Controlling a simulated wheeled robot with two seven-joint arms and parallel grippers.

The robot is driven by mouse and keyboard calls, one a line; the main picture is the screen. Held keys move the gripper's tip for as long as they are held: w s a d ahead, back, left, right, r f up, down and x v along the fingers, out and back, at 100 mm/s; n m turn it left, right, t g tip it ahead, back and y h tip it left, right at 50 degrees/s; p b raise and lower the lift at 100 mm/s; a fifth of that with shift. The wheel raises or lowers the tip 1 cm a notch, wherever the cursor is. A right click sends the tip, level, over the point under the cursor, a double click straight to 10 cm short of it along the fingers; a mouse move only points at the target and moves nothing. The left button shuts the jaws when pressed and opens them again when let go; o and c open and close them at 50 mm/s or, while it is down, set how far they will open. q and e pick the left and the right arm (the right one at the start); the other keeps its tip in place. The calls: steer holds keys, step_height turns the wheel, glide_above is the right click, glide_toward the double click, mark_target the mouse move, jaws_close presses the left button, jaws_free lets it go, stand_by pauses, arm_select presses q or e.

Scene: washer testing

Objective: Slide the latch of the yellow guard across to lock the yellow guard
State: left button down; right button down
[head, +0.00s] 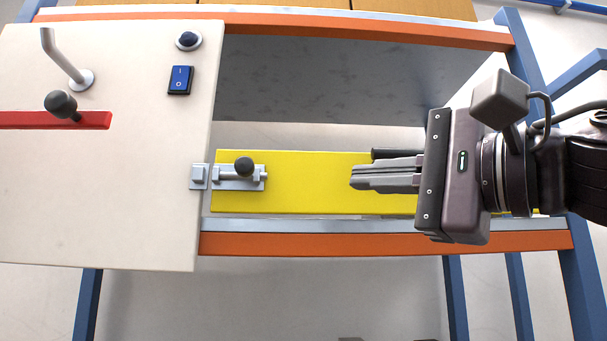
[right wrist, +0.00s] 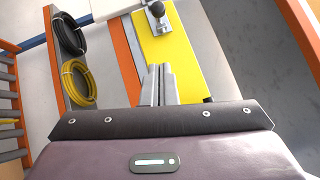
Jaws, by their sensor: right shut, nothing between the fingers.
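The yellow guard (head: 310,180) is a flat yellow panel beside the pale panel on the left, and it also shows in the right wrist view (right wrist: 178,62). The latch (head: 238,175) is a small grey bolt with a black knob, mounted on the guard's left end. A grey keeper (head: 198,176) sits on the pale panel's edge, left of the latch. In the right wrist view the latch (right wrist: 157,17) is at the top. My right gripper (head: 355,177) is shut and empty over the guard's right part, well right of the latch knob. My left gripper is not in view.
The pale panel (head: 120,210) carries a blue rocker switch (head: 180,80), a round button (head: 188,40), a bent lever (head: 65,60) and a red strip (head: 20,119) with a black knob. Orange rails (head: 380,243) edge the frame. Black and yellow coils (right wrist: 78,85) hang nearby.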

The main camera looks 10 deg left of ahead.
mark_target(240, 172)
steer(key=s+p+x, duration=0.1)
steer(key=p+x, duration=0.1)
steer(key=x, duration=0.2)
steer(key=a+p+x, duration=0.1)
steer(key=p+x, duration=0.1)
steer(key=x, duration=0.2)
steer(key=s+p+x, duration=0.1)
steer(key=p+x, duration=0.1)
steer(key=x, duration=0.2)
steer(key=shift+s+a+r, duration=0.15)
steer(key=shift+a+r, duration=0.1)
steer(key=shift+a, duration=0.25)
steer(key=a, duration=0.1)
steer(key=s+a, duration=0.1)
steer(key=a, duration=0.1)
steer(key=shift+a, duration=0.15)
